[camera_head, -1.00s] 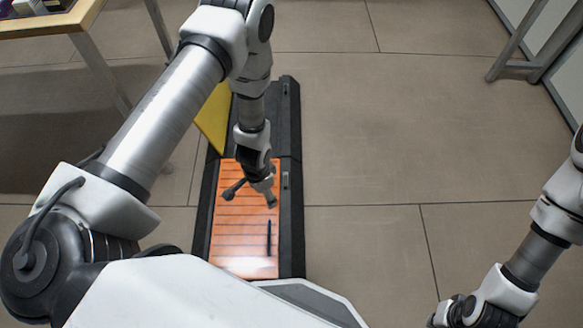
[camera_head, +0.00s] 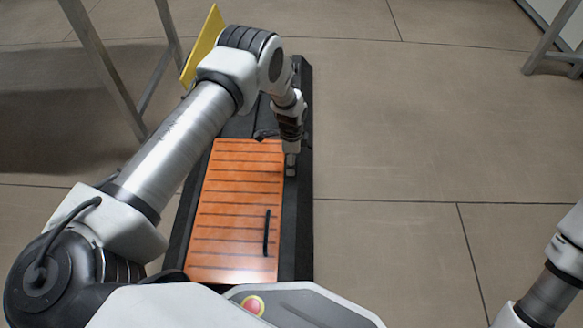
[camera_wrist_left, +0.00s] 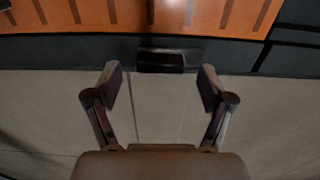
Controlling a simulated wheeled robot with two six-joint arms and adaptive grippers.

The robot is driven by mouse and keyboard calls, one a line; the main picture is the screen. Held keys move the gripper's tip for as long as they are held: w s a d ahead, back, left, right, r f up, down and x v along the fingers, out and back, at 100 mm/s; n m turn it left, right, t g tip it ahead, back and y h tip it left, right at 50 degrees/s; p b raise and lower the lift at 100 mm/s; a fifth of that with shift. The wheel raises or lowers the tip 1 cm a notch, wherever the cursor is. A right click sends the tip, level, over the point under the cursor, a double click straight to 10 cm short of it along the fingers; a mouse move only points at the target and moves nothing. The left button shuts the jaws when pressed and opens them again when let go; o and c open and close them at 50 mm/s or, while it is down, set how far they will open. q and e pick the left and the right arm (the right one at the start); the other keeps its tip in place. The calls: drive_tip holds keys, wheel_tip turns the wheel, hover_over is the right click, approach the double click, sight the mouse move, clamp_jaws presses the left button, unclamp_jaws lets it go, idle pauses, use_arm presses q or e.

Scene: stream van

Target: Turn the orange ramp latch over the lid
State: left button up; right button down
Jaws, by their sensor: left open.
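The orange lid (camera_head: 232,200) with dark stripes and a black bar handle (camera_head: 267,233) lies flat in a long black ramp frame (camera_head: 300,225). A small dark latch block (camera_wrist_left: 160,61) sits on the frame's side beside the orange lid edge (camera_wrist_left: 200,14) in the left wrist view. My left gripper (camera_head: 291,172) is over the frame's right rim, pointing down. In the wrist view the left gripper (camera_wrist_left: 160,76) is open, its fingers on either side of the latch and not closed on it. In the head view the gripper hides the latch. My right gripper is out of view.
A yellow panel (camera_head: 202,45) stands raised at the frame's far left. Metal table legs (camera_head: 98,65) stand left of it. The floor (camera_head: 400,130) to the right of the frame is clear. A metal leg (camera_head: 553,40) stands at the far right.

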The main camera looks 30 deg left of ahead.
use_arm(q)
drive_tip(key=shift+f, duration=0.95)
drive_tip(key=shift+r, duration=0.1)
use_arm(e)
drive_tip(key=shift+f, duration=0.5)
use_arm(q)
drive_tip(key=c, duration=1.2)
drive_tip(key=shift+o, duration=0.2)
